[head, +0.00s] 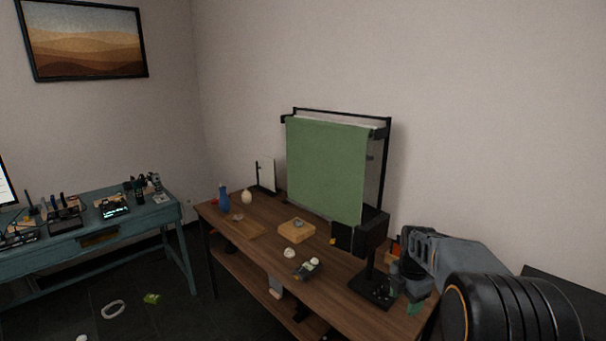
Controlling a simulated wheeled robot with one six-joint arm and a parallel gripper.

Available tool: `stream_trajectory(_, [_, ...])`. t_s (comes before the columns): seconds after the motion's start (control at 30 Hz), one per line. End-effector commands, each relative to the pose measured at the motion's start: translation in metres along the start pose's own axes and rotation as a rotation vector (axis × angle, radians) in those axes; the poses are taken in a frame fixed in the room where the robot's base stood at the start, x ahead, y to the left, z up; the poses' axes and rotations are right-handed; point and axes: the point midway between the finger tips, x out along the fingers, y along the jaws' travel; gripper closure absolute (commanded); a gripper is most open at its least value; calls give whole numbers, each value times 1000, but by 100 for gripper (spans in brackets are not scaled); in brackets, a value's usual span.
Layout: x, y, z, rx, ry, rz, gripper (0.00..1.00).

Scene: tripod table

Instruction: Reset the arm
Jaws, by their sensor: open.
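My arm comes in from the lower right, and its grey end section reaches over the right end of the brown wooden table (345,262). My gripper (406,278) is at the end of it, small and dark against the cluttered table corner. It is open, and I see nothing held in it. Its fingertips are hard to make out among the dark items beside it.
A green backdrop (325,170) on a black frame and a black stand (371,287) are left of my gripper. A wooden block (296,231), a blue bottle (223,198) and small items lie farther left.

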Motion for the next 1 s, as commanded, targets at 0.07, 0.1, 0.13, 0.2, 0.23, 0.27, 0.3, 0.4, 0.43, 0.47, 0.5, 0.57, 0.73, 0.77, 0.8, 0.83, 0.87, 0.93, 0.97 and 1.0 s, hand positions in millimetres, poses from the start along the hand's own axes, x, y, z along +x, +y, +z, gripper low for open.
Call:
stream_trajectory(0.07, [4, -7, -4, 174, 3, -5, 44])
stream_trajectory(0.1, [4, -12, -8, 285, 4, -6, 44])
stream_trajectory(0.13, [3, -15, -12, 373, 3, -6, 44])
stream_trajectory(0.2, [0, -24, -21, 590, 1, -1, 44])
stream_trajectory(0.23, [-2, -28, -26, 684, 1, 2, 44])
stream_trajectory(0.27, [-4, -33, -31, 777, 0, 7, 44])
stream_trajectory(0.3, [-8, -39, -38, 901, 0, 15, 44])
stream_trajectory(0.4, [-20, -56, -58, 1205, 5, 41, 44])
stream_trajectory(0.43, [-24, -62, -64, 1295, 8, 49, 44])
stream_trajectory(0.47, [-28, -68, -71, 1384, 12, 59, 44])
stream_trajectory(0.5, [-33, -76, -80, 1498, 21, 74, 44])
stream_trajectory(0.57, [-42, -89, -95, 1659, 38, 99, 44])
stream_trajectory(0.73, [-67, -128, -134, 1968, 115, 179, 44])
stream_trajectory(0.77, [-70, -133, -139, 1980, 127, 191, 44])
stream_trajectory(0.8, [-74, -138, -146, 1977, 141, 207, 44])
stream_trajectory(0.83, [-77, -142, -149, 1968, 149, 219, 44])
stream_trajectory(0.87, [-80, -146, -153, 1958, 157, 228, 44])
stream_trajectory(0.93, [-87, -150, -158, 1940, 176, 253, 44])
stream_trajectory(0.97, [-91, -151, -160, 1933, 184, 264, 44])
stream_trajectory(1.0, [-95, -152, -161, 1926, 194, 277, 44])
